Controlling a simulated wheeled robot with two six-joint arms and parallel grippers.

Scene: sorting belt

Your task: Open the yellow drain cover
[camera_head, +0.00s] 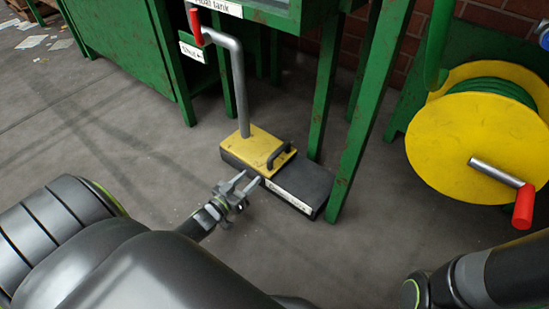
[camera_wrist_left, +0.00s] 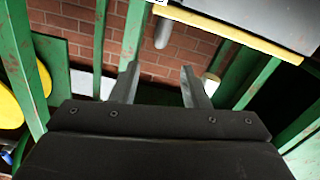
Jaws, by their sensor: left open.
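The yellow drain cover (camera_head: 250,147) lies flat on a low dark box (camera_head: 302,184) with a white label on its front. A small dark handle (camera_head: 281,155) stands on the cover's right part. A grey pipe (camera_head: 239,90) rises by the cover's back edge. My left gripper (camera_head: 249,181) is open and empty, just in front of the cover, seemingly apart from it. Its two spread fingers also show in the left wrist view (camera_wrist_left: 160,72), with nothing between them. I cannot make out the cover for certain in that view. My right gripper is out of view.
A green tank frame (camera_head: 350,120) stands behind the box, one leg close to its right end. A yellow hose reel (camera_head: 455,140) stands right.

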